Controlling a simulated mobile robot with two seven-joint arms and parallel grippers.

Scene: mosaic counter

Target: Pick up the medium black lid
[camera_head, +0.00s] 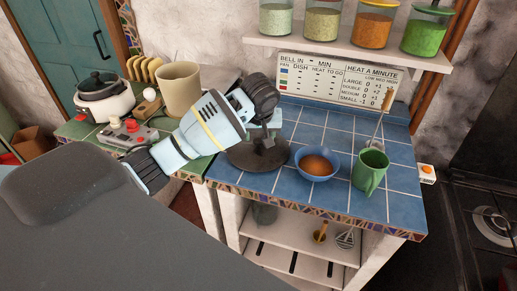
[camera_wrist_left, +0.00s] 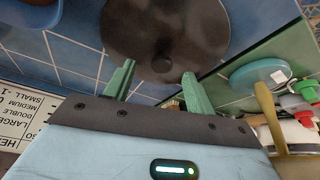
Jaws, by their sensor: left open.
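The black lid (camera_head: 245,157) is a dark round disc with a small knob, lying on the blue tiled counter near its left edge. My left gripper (camera_head: 265,138) is over the lid and hides part of it in the head view. In the left wrist view the lid (camera_wrist_left: 190,30) lies ahead of the fingers, its knob just beyond the gap between the fingertips (camera_wrist_left: 160,80). The left gripper is open, with nothing between its two green fingers. The right gripper does not show.
A blue bowl (camera_head: 309,176) of brown contents stands right of the lid, with a green mug (camera_head: 369,172) beyond it. At left are a beige container (camera_head: 179,92), a grey device (camera_head: 127,136) with red knobs and a white pot (camera_head: 105,102). A jar shelf (camera_head: 345,50) hangs above.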

